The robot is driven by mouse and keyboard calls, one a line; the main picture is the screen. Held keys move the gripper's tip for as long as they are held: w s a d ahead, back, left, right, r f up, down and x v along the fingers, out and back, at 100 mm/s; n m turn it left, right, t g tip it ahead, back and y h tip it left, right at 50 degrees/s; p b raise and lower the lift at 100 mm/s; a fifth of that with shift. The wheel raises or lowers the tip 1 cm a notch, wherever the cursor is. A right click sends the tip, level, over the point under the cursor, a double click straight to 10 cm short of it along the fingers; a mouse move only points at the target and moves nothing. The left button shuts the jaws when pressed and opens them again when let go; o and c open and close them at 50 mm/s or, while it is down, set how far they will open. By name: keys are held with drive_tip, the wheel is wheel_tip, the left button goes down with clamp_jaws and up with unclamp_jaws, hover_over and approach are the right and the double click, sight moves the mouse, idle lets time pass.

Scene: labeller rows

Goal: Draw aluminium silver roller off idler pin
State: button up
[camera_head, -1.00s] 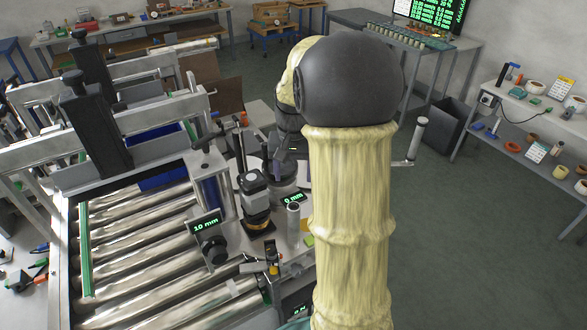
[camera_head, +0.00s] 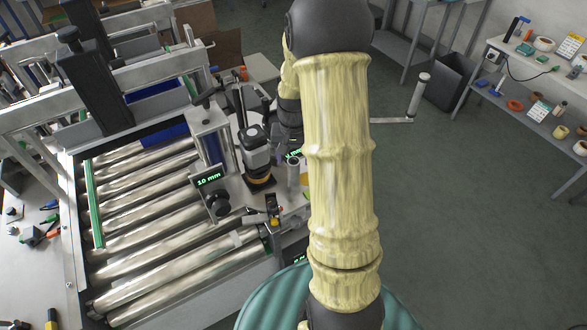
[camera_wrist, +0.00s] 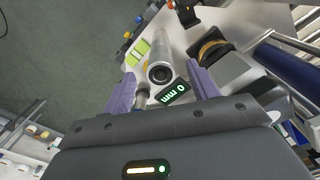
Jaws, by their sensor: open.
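A silver roller (camera_wrist: 157,52) stands beside a small "0 mm" display (camera_wrist: 173,93) in the wrist view, its ringed end with a dark bore facing the camera. In the head view this roller (camera_head: 293,176) stands upright just left of my arm. My gripper (camera_wrist: 163,70) is open, its two purple fingers on either side of the roller's near end in the picture. I cannot tell how far the fingertips reach along it. The pin inside the roller is hidden. In the head view my gripper is mostly hidden behind my arm. A second grey roller (camera_head: 419,95) stands on a bracket at right.
A black-and-orange device (camera_head: 257,160) stands close left of the roller. A post with a "10 mm" display (camera_head: 209,179) and knob, and the conveyor rollers (camera_head: 150,215), lie further left. Green-yellow notes (camera_wrist: 137,50) lie beside the roller. Open floor is at right.

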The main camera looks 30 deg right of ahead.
wheel_tip(320, 180, down, 7)
drive_tip(key=shift+r+p, duration=0.1)
drive_tip(key=shift+p, duration=0.7)
drive_tip(key=c, duration=1.2)
wheel_tip(320, 180, up, 20)
drive_tip(key=f+p, duration=0.1)
drive_tip(key=p, duration=0.9)
hover_over(294, 172)
drive_tip(key=w, duration=0.2)
drive_tip(key=shift+s+d+r, duration=0.25)
drive_tip(key=shift+d, duration=0.1)
drive_tip(key=shift+c, duration=0.2)
idle(2.4)
